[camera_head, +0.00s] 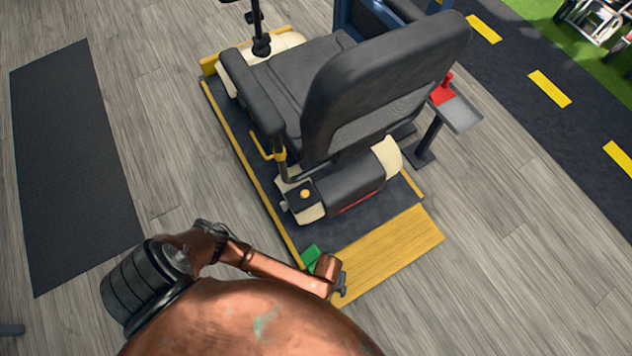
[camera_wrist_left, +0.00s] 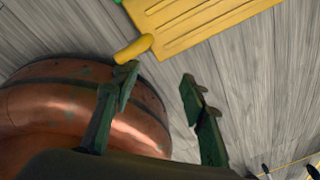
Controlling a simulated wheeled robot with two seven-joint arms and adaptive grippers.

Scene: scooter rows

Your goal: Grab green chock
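The green chock (camera_head: 311,256) sits at the left corner of the yellow ramp (camera_head: 385,257), behind the scooter in the head view. My copper left forearm partly covers it. My left gripper (camera_head: 342,286) is mostly hidden behind my wrist, by the ramp's near edge. In the left wrist view, the two dark green fingers of this gripper (camera_wrist_left: 158,82) are apart with nothing between them. The ramp shows beyond them (camera_wrist_left: 205,22), and a sliver of green, likely the chock, shows at the top edge (camera_wrist_left: 118,2). My right gripper is in neither view.
A scooter (camera_head: 375,85) with a dark seat stands on a yellow-edged platform. A dark mat (camera_head: 72,160) lies at left. Wood floor between mat and platform is clear.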

